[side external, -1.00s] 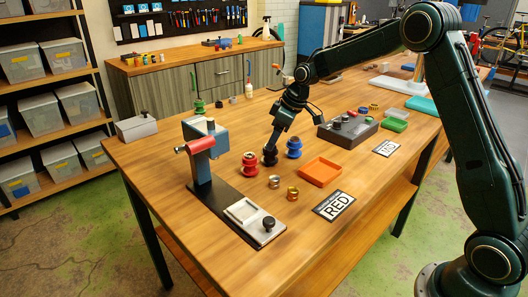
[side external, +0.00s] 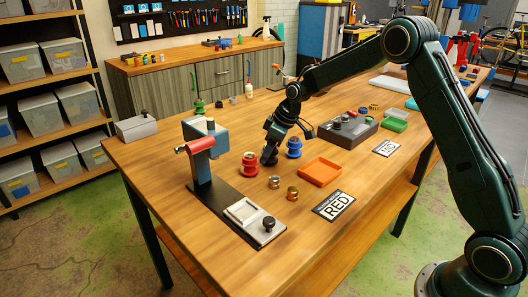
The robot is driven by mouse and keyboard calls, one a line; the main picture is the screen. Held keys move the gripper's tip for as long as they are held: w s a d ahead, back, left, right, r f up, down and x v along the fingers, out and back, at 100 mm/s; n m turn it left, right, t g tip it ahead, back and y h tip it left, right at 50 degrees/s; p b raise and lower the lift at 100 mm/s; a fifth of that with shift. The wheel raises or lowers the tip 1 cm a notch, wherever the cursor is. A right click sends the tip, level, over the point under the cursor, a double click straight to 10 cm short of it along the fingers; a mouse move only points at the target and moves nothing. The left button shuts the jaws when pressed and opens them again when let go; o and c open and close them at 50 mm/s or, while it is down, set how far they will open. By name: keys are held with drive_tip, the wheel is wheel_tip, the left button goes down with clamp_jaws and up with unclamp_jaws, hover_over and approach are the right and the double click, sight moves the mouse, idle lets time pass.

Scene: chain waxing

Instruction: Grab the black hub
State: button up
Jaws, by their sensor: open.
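The black hub (side external: 268,161) stands on the wooden table between a red hub (side external: 250,164) and a blue hub (side external: 294,147). My gripper (side external: 269,150) points down right at the black hub, with its fingers open. The dark fingers and the dark hub blend together, and most of the hub is hidden. I cannot tell whether the fingers touch it.
A red-handled press (side external: 202,150) on a black base stands to the left. A grey box with knobs (side external: 348,128) is behind right.

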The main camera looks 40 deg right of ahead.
drive_tip(key=c, duration=1)
drive_tip(key=shift+r, duration=0.15)
wheel_tip(320, 180, up, 20)
drive_tip(key=shift+f, duration=0.1)
idle(0.6)
